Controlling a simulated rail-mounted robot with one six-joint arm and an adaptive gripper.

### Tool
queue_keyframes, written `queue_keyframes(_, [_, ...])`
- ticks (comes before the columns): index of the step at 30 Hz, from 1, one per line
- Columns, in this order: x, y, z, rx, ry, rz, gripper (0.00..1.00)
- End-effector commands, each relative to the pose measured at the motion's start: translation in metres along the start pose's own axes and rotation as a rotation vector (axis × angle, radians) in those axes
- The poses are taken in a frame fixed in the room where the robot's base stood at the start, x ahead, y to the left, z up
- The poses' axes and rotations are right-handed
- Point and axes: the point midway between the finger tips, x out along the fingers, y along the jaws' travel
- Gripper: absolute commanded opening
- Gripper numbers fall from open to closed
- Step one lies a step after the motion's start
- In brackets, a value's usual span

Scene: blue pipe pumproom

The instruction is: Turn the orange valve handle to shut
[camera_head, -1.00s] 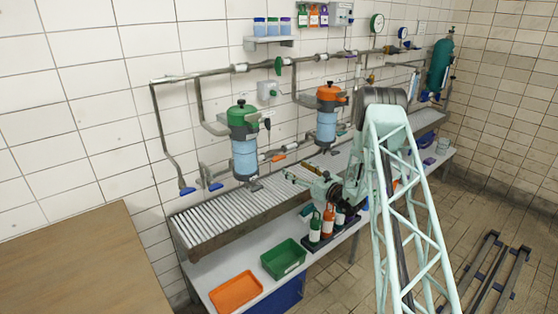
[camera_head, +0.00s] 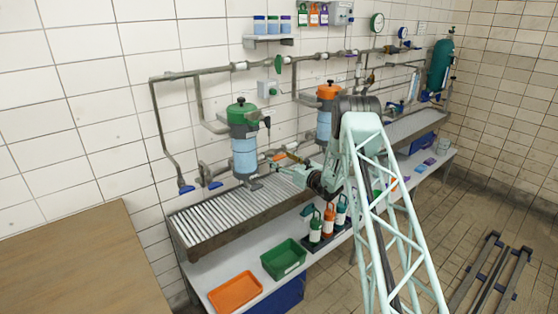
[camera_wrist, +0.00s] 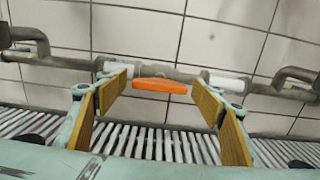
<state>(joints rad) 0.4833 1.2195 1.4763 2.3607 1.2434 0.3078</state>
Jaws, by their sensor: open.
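The orange valve handle (camera_wrist: 160,85) shows in the wrist view as a flat bar lying roughly along the grey pipe (camera_wrist: 60,62) behind it. My gripper (camera_wrist: 160,94) is open and empty, with yellow-padded fingers to the left and right of the handle. The handle appears between the fingertips with gaps on both sides. I cannot tell how far the fingertips stand from it in depth.
A slatted rack (camera_head: 202,222) runs below the pipe. A green-topped canister (camera_head: 243,140) stands left of my gripper and an orange-topped canister (camera_head: 325,105) right of it. Bottles (camera_head: 329,221), a green bin (camera_head: 284,258) and an orange tray (camera_head: 235,291) are in front.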

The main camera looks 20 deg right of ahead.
Motion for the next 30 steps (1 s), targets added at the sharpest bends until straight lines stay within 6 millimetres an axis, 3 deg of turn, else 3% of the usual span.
queue_keyframes(6, [0.0105, -0.0004, 0.0001, 0.001, 0.000, -0.001, 0.61])
queue_keyframes(16, [0.0119, -0.0003, 0.0004, 0.001, 0.000, -0.001, 0.61])
queue_keyframes(24, [0.0118, -0.0002, 0.0004, 0.001, 0.000, -0.001, 0.38])
queue_keyframes(30, [0.0117, -0.0003, 0.0005, 0.004, 0.000, -0.001, 0.36])
